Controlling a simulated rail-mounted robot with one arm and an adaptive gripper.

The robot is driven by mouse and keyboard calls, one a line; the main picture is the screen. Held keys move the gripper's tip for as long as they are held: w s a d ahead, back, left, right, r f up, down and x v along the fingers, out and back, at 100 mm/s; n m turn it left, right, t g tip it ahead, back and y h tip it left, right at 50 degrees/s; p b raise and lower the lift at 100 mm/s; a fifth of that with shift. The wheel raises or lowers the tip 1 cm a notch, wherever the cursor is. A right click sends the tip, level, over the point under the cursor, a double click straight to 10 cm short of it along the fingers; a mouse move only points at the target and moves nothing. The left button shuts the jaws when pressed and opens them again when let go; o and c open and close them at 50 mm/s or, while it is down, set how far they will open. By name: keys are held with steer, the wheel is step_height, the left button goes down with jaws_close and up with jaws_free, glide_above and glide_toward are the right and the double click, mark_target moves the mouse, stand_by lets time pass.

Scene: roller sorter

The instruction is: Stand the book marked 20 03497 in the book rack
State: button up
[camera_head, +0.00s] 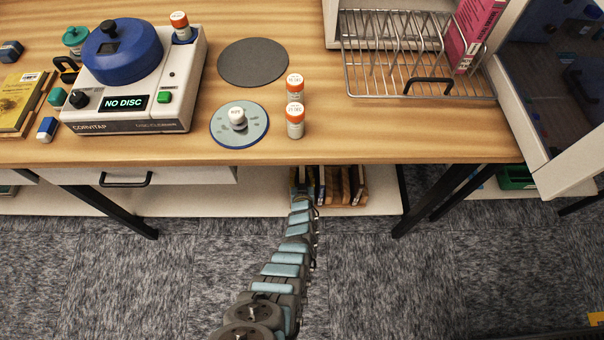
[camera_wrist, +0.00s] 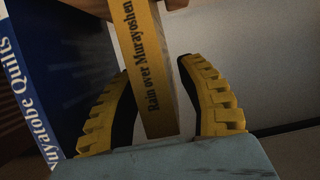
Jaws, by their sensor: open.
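The wire book rack (camera_head: 375,84) stands on the tabletop at the right. A pink book (camera_head: 477,28) leans in its right end. My gripper (camera_wrist: 155,68) is open under the table, its yellow fingers on either side of a yellow book spine (camera_wrist: 147,75) lettered "Rain over Murayoshen". I cannot tell whether either finger touches it. A blue book (camera_wrist: 55,70), its title ending "Quilts", stands left of the fingers. Several books stand on the lower shelf in a wooden holder (camera_head: 347,187), partly hidden by my arm. The number 20 03497 is not readable on any book.
The tabletop edge lies above the shelf books. A white machine (camera_head: 140,113), a disc (camera_head: 241,126), a dark round mat (camera_head: 253,62) and two orange-capped bottles (camera_head: 295,122) stand on the table. A yellow book (camera_head: 15,105) lies at the left. An open cabinet door (camera_head: 535,130) hangs right of the rack.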

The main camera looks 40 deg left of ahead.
steer(key=p+v, duration=0.6)
steer(key=v, duration=0.5)
stand_by(0.3)
steer(key=shift+r, duration=0.1)
